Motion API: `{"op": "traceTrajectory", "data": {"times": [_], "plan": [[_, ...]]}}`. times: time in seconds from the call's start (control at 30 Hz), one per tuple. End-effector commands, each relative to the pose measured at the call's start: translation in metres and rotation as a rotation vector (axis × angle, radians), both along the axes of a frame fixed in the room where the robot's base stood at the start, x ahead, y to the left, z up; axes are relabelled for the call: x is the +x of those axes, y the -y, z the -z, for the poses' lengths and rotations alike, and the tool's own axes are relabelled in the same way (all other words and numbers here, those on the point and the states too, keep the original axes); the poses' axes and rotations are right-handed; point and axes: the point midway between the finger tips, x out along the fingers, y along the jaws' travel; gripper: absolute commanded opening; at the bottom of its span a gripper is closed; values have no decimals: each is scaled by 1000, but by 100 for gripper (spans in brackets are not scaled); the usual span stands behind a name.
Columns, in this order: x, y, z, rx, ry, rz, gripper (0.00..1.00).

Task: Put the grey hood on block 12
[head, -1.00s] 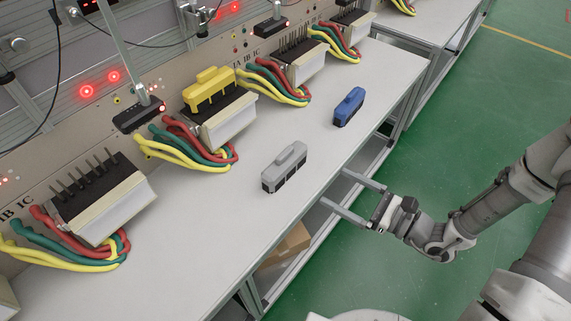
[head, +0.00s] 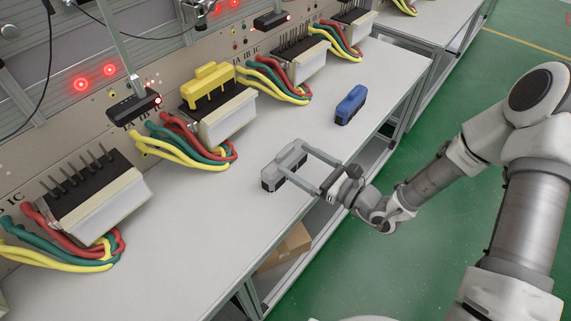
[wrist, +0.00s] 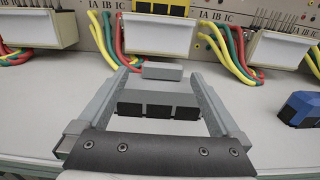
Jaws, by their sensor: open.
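The grey hood (head: 283,167) lies on the bench top near its front edge. It also shows in the wrist view (wrist: 160,98), between my fingers. My gripper (head: 291,158) is open, with one finger on each side of the grey hood; I cannot tell whether either finger touches it. The fingers also show in the wrist view (wrist: 160,82). Several connector blocks stand along the back panel, among them a block with bare pins (head: 88,195) at left and another with pins (head: 300,60) farther back. I cannot read which block is number 12.
A yellow hood (head: 208,90) sits on a middle block. A blue hood (head: 350,105) lies on the bench (head: 215,235), right of the grey one. Red, green and yellow cables (head: 75,243) spread from the blocks. A cardboard box (head: 285,248) sits below the bench.

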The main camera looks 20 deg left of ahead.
Motion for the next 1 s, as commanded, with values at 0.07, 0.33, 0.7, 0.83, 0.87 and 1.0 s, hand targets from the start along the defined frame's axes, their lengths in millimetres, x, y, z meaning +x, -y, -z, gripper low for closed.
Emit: {"op": "traceTrajectory", "data": {"times": [0.07, 0.33, 0.7, 0.83, 0.87, 1.0], "plan": [[4, -9, 3, 2, 4, -3, 100], [17, -43, 6, 0, 2, -2, 100], [18, -46, 4, 0, 1, -1, 86], [18, -46, 4, 0, 1, -1, 62], [18, -46, 4, 0, 1, -1, 57], [18, -46, 4, 0, 1, -1, 32]]}}
